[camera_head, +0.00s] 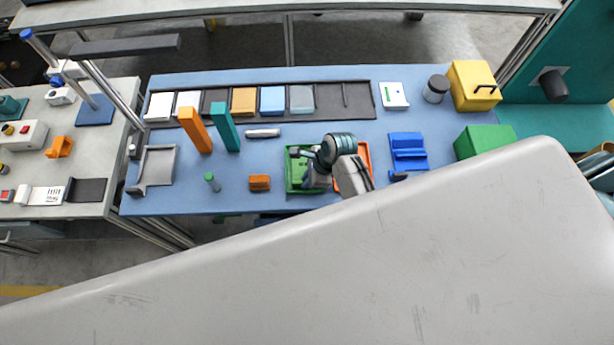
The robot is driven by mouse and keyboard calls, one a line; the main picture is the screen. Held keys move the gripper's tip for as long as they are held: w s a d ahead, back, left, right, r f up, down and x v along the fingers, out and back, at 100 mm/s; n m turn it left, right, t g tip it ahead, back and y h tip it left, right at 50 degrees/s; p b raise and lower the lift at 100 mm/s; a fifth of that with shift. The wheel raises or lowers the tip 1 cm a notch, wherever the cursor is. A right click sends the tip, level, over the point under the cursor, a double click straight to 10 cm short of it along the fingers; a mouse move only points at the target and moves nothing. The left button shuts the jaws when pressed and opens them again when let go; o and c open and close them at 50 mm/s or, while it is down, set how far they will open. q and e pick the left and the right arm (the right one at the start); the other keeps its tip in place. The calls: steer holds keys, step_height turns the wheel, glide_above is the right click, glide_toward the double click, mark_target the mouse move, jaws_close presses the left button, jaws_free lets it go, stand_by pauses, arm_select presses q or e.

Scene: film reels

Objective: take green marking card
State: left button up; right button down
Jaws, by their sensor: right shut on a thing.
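My right gripper (316,169) is over a shallow green tray (291,182) near the front middle of the blue table. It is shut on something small. The arm and the gripper cover much of the tray, so I cannot make out what is held or whether it touches the tray. I cannot pick out a green marking card for sure. A white card with a green mark (394,95) lies apart at the back right. My left gripper is not in view.
Orange (195,130) and teal (225,127) upright blocks stand left. A dark tray (330,99) with coloured tiles lies behind. An orange tray (365,155), blue holder (407,150), green box (484,140) and yellow box (473,87) are right. My pale body hides the front right.

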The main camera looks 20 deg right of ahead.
steer(key=shift+r+b, duration=0.3)
steer(key=shift+r, duration=0.2)
step_height(320, 180, up, 2)
steer(key=shift+r+b, duration=0.1)
steer(key=shift+b, duration=0.5)
steer(key=s+r+b, duration=0.1)
steer(key=s+b, duration=0.3)
steer(key=s, duration=1.2)
steer(key=shift+r+b, duration=0.25)
steer(key=shift+b, duration=0.05)
